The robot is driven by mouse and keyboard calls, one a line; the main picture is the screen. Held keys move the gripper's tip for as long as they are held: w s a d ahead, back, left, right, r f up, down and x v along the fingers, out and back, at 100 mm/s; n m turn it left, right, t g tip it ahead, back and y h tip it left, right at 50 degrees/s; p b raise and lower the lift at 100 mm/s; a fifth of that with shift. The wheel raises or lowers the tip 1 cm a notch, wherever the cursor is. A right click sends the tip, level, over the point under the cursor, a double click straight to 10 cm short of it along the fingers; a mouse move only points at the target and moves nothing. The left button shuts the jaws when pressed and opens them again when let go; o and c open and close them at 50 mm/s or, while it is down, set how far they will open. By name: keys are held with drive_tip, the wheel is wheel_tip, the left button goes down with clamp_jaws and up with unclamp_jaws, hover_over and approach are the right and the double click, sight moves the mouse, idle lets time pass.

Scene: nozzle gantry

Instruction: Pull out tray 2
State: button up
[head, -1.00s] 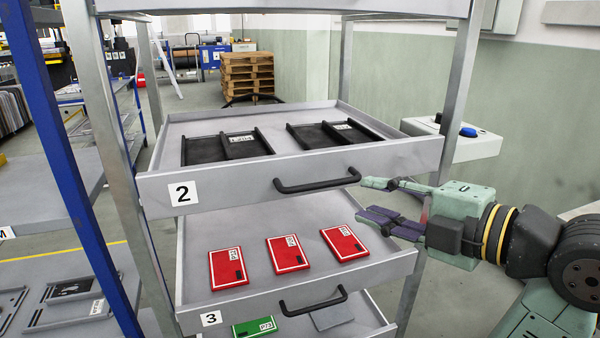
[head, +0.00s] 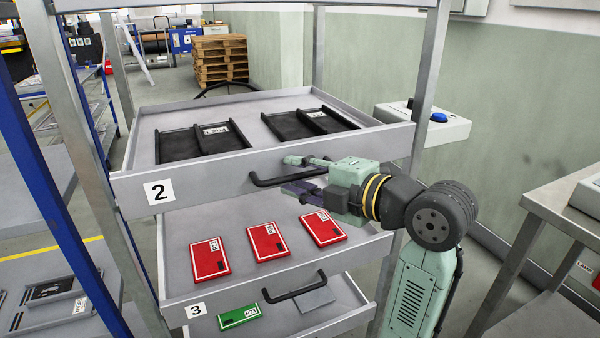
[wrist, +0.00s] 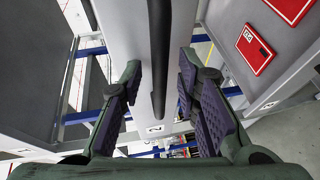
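Tray 2 (head: 214,179) is a grey metal tray in the rack, its front panel marked with a white "2" label (head: 158,192). Its black bar handle (head: 262,182) is on the front panel. My gripper (head: 298,174) is at the right part of this handle, reaching in from the right. In the wrist view the handle (wrist: 159,50) runs between the two spread fingers of my gripper (wrist: 158,75), with a gap on each side. The fingers partly hide the handle in the head view.
Two black holders (head: 203,141) lie in tray 2. Below, tray 3 (head: 235,284) holds three red cases (head: 268,242) and has its own handle (head: 296,290). A wall box with a blue button (head: 438,117) is behind right. A metal table (head: 550,200) stands at right.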

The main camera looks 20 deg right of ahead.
clamp_jaws()
idle(0.3)
idle(0.6)
